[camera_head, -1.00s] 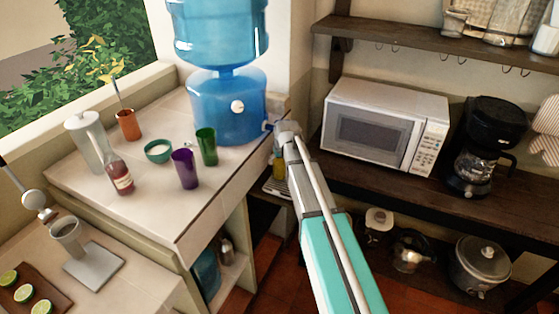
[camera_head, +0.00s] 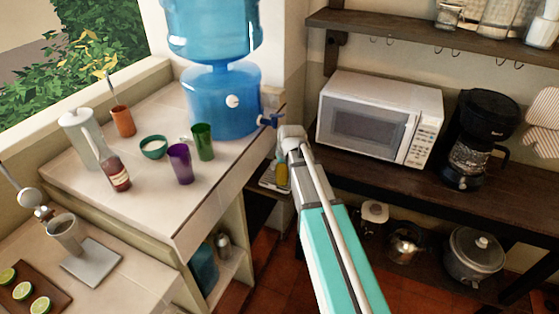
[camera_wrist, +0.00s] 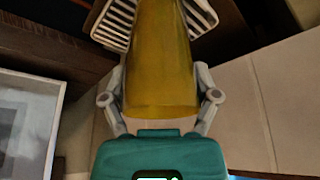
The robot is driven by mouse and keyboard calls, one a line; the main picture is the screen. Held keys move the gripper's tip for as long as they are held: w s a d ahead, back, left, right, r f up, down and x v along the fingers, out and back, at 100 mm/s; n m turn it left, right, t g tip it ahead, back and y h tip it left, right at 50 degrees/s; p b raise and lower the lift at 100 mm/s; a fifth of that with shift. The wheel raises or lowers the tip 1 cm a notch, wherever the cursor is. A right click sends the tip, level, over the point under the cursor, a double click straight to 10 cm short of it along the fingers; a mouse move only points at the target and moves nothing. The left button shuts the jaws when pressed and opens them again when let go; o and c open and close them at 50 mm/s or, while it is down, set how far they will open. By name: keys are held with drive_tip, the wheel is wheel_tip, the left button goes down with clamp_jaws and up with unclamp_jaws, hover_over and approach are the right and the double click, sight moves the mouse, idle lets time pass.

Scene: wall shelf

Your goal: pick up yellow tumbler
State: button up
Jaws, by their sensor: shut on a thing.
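The yellow tumbler (camera_wrist: 160,70) fills the upper middle of the wrist view, between the two grey fingers of my gripper (camera_wrist: 160,95). My gripper is shut on it. In the head view the yellow tumbler (camera_head: 282,174) shows as a small patch beside the end of my arm, below the blue tap of the water dispenser. My gripper's fingers are mostly hidden there behind my arm. A slatted drip tray (camera_head: 274,186) lies below the tumbler, and its slats also show behind the tumbler in the wrist view (camera_wrist: 112,24).
A water dispenser (camera_head: 222,105) stands left of my arm. Purple (camera_head: 180,165) and green (camera_head: 202,142) tumblers, a bowl (camera_head: 153,147) and a bottle (camera_head: 117,174) stand on the tiled counter. A microwave (camera_head: 378,115) and coffee maker (camera_head: 477,140) stand at right.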

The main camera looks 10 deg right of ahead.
drive_tip(key=s+d, duration=0.1)
drive_tip(key=s, duration=0.9)
drive_tip(key=shift+s+d, duration=0.15)
drive_tip(key=shift+d, duration=0.15)
drive_tip(key=shift+s, duration=0.15)
idle(0.4)
